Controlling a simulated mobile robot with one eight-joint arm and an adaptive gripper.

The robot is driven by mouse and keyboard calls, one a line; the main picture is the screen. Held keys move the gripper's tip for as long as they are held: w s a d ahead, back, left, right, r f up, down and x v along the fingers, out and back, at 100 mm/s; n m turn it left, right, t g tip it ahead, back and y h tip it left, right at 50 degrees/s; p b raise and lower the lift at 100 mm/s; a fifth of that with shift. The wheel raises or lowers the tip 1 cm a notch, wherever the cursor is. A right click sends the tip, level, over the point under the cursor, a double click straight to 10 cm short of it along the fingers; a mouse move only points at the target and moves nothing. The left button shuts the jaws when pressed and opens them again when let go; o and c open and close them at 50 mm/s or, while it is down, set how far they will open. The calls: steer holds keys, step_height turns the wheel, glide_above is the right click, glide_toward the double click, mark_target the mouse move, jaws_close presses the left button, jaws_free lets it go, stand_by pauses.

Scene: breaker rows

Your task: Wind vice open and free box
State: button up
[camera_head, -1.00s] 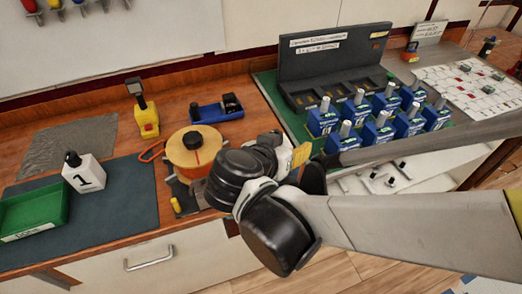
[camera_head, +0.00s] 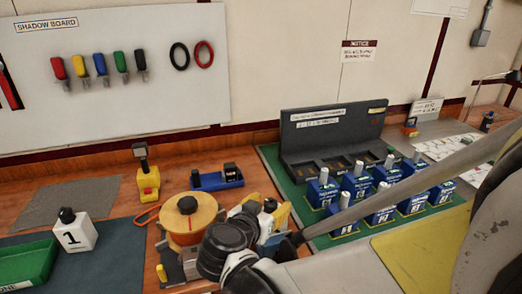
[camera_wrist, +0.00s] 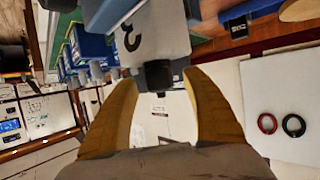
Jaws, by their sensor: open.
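A white box (camera_wrist: 150,38) marked 3, with a black knob (camera_wrist: 158,74) at its end, shows at the top of the wrist view. Blue parts, which look like the vice (camera_wrist: 101,14), are on both sides of it. My gripper (camera_wrist: 160,88) is open, with its yellow fingers spread on either side of the knob and no visible grip on it. In the head view my gripper (camera_head: 278,218) is right of the orange drum, and my wrist hides most of the vice and box there. The vice's handle cannot be made out.
Left of the drum (camera_head: 190,212) are a white box marked 1 (camera_head: 75,236), a green tray (camera_head: 25,262) and a yellow tool (camera_head: 147,182). A blue tool (camera_head: 217,179) is behind it. Several blue breakers (camera_head: 358,181) stand close on the right, before a dark rack (camera_head: 330,136).

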steer(key=shift+w+d, duration=0.1)
steer(key=shift+w, duration=0.05)
steer(key=shift+c, duration=0.2)
jaws_close()
steer(key=shift+w, duration=0.1)
stand_by(0.6)
steer(key=shift+c, duration=0.3)
jaws_free()
steer(key=shift+w, duration=0.1)
